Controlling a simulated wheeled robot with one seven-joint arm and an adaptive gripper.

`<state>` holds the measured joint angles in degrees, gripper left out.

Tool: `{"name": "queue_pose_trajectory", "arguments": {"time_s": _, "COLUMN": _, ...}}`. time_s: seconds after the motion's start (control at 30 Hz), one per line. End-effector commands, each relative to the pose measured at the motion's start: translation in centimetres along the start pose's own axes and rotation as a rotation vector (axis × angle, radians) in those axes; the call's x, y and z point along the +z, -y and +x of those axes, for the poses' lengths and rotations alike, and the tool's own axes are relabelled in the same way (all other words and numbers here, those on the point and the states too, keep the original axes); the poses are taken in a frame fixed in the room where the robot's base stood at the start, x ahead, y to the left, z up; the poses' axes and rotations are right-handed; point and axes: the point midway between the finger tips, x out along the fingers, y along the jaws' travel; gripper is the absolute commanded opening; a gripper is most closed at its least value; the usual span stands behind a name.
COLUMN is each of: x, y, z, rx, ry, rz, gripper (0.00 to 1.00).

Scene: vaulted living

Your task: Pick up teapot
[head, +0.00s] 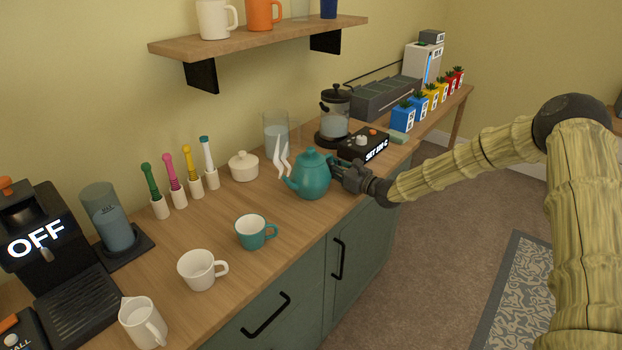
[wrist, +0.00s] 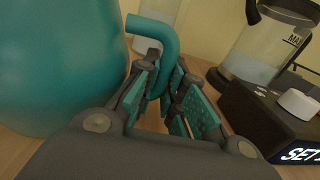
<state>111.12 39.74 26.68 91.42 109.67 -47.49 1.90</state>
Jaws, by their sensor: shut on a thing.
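The teal teapot (head: 313,177) stands on the wooden counter, upright, with white steam-like wisps beside its spout. In the wrist view its rounded body (wrist: 60,60) fills the left side, and its curved handle (wrist: 160,38) runs down between my fingers. My gripper (head: 350,177) reaches in from the right at the handle side. In the wrist view my gripper (wrist: 170,100) is shut on the handle. The lower part of the handle is hidden by the fingers. I cannot see a gap between the teapot's base and the counter.
A black control box (head: 364,145) and a glass kettle (head: 335,113) stand close behind the gripper. A white lidded pot (head: 243,166) and a teal mug (head: 254,232) are left of the teapot. A shelf (head: 258,37) hangs above. The counter's front edge is close to the teapot.

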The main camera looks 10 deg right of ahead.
Motion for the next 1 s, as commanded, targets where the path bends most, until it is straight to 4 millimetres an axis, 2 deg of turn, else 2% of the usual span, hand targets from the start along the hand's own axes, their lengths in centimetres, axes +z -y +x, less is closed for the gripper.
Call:
{"name": "queue_pose_trajectory", "arguments": {"time_s": 0.43, "x": 0.7, "y": 0.1, "z": 0.1, "rx": -0.001, "ry": 0.006, "rz": 0.0, "gripper": 0.0}}
{"name": "queue_pose_trajectory", "arguments": {"time_s": 0.8, "x": 3.9, "y": 0.0, "z": 0.1, "rx": -0.001, "ry": 0.007, "rz": 0.001, "gripper": 0.0}}
{"name": "queue_pose_trajectory", "arguments": {"time_s": 1.0, "x": 4.0, "y": -1.6, "z": -1.9, "rx": -0.001, "ry": 0.005, "rz": 0.004, "gripper": 0.0}}
